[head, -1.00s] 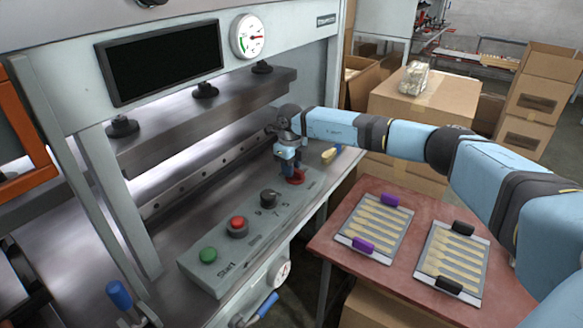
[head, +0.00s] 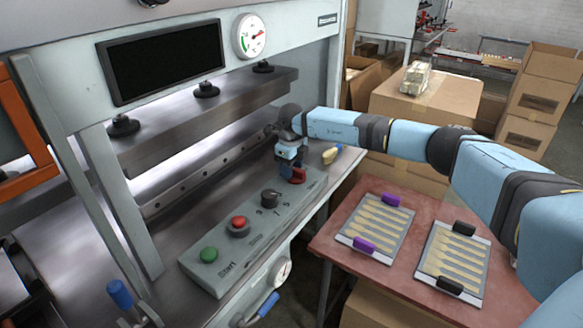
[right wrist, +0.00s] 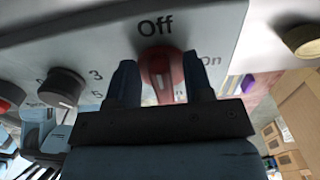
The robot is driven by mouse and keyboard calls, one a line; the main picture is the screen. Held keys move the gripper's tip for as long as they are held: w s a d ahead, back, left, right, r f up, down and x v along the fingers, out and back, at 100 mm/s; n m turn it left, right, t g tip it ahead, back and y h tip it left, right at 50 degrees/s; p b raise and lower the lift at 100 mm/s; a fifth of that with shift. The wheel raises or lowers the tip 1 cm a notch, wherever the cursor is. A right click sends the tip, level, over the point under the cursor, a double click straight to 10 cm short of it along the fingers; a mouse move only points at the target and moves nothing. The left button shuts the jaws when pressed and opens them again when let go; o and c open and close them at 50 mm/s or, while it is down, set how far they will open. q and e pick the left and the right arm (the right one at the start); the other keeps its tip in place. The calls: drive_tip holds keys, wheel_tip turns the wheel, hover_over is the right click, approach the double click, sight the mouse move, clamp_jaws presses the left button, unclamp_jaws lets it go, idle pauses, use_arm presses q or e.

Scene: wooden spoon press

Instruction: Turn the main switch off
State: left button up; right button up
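The red main switch (head: 298,176) sits at the far end of the grey control panel (head: 222,262). In the right wrist view the red switch (right wrist: 161,76) shows below the printed "Off", with "On" to its right. Its ridge runs roughly up and down in that view. My right gripper (head: 288,178) is down at the switch. In the right wrist view its two dark fingers (right wrist: 161,85) stand on either side of the switch, with a visible gap at each side. The gripper hides part of the switch in the head view. My left gripper is out of view.
A black dial (head: 270,197), a red button (head: 238,224) and a green button (head: 209,255) line the panel. The press plate (head: 215,108) hangs close behind my gripper. A red table (head: 330,240) with two spoon trays stands to the right.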

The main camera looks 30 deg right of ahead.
wheel_tip(320, 180, up, 14)
idle(0.6)
drive_tip(key=shift+f, duration=0.1)
